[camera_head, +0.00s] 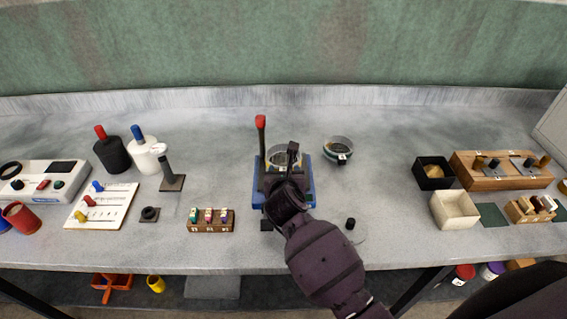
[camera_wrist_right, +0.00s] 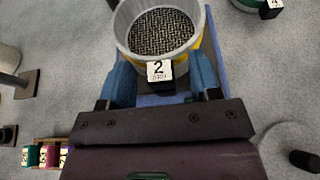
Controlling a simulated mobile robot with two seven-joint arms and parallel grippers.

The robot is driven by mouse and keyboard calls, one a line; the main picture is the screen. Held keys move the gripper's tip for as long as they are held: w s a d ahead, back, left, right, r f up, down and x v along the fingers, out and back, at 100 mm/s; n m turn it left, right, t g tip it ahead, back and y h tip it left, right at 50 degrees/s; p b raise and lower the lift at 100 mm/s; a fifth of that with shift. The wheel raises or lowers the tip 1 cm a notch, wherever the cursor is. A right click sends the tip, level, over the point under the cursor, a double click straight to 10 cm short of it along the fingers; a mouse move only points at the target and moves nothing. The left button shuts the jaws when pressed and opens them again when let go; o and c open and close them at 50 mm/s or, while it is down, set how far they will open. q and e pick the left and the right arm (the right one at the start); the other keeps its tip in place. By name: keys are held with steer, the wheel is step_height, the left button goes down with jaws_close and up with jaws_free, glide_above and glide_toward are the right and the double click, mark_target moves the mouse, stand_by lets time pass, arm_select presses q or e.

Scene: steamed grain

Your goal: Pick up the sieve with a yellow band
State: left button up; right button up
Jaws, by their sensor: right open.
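The sieve with a yellow band (camera_wrist_right: 160,32) is a round cup with a dark mesh inside, a yellow strip on its side and a tag marked 2. It also shows in the head view (camera_head: 283,155), upright on a blue device (camera_head: 307,186) at the middle of the bench. My right gripper (camera_wrist_right: 162,62) is open, with its blue fingers on either side of the tag, close to the sieve wall. Whether the fingers touch the wall I cannot tell. In the head view my right gripper (camera_head: 286,180) partly hides the device. My left gripper is not in view.
Another sieve (camera_head: 338,150) stands right of the device. A red-topped lever (camera_head: 261,135) rises at the device's left. A clear disc with a black knob (camera_head: 350,225) lies nearby. A wooden rack of small vials (camera_head: 210,220) stands to the left. The bench behind is clear.

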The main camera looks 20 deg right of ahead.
steer(key=shift+w, duration=0.1)
steer(key=c, duration=1.1)
steer(key=shift+o, duration=0.2)
